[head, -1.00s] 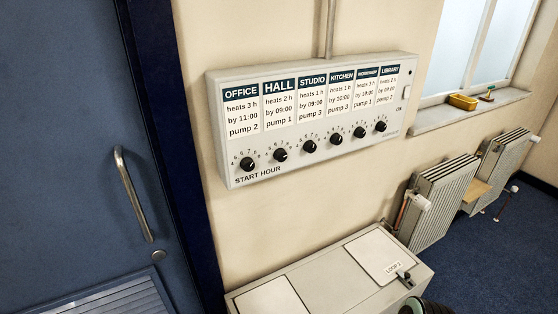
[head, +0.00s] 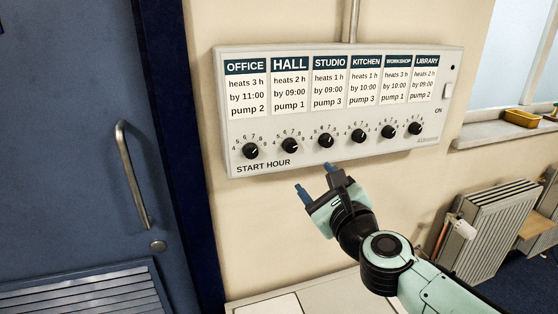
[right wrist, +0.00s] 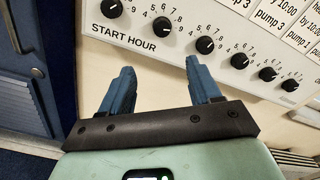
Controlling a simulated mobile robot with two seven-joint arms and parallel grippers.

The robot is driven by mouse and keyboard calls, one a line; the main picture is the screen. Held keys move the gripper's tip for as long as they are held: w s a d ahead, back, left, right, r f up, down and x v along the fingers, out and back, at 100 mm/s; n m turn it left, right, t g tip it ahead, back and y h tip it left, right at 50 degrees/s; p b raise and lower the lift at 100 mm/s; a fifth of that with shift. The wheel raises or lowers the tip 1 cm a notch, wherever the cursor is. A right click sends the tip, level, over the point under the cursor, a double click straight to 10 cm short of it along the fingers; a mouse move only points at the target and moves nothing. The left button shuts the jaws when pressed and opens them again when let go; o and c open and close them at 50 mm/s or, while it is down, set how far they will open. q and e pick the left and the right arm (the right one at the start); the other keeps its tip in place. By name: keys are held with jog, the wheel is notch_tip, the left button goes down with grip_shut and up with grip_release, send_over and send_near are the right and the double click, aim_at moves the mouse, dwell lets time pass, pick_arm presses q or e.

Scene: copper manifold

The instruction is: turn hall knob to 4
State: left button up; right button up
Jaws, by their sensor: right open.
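The hall knob (head: 290,145) is a round black knob under the HALL label (head: 290,64) on a white wall panel (head: 440,120). It is second from the left in the row. Its pointer seems to lie toward the right side, but the number is too small to read surely. In the right wrist view the hall knob (right wrist: 162,24) is beyond the gap between the fingers. My right gripper (head: 315,178) is open and empty, below and slightly right of the knob, apart from it. Its blue fingers (right wrist: 160,68) point toward the panel. My left gripper is not seen.
The office knob (head: 250,151) and studio knob (head: 325,140) flank the hall knob closely. A blue door (head: 70,130) with a metal handle (head: 131,175) is on the left. A pale cabinet top (head: 330,292) is below, and a radiator (head: 492,225) stands right.

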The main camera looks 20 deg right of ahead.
aim_at(292, 148)
jog(key=w, duration=0.4)
jog(key=w+p, duration=0.1)
jog(key=w, duration=0.3)
jog(key=w+r+p, duration=0.1)
jog(key=w, duration=0.4)
jog(key=shift+d, duration=0.3)
jog(key=c, duration=1.1)
jog(key=shift+o, duration=0.3)
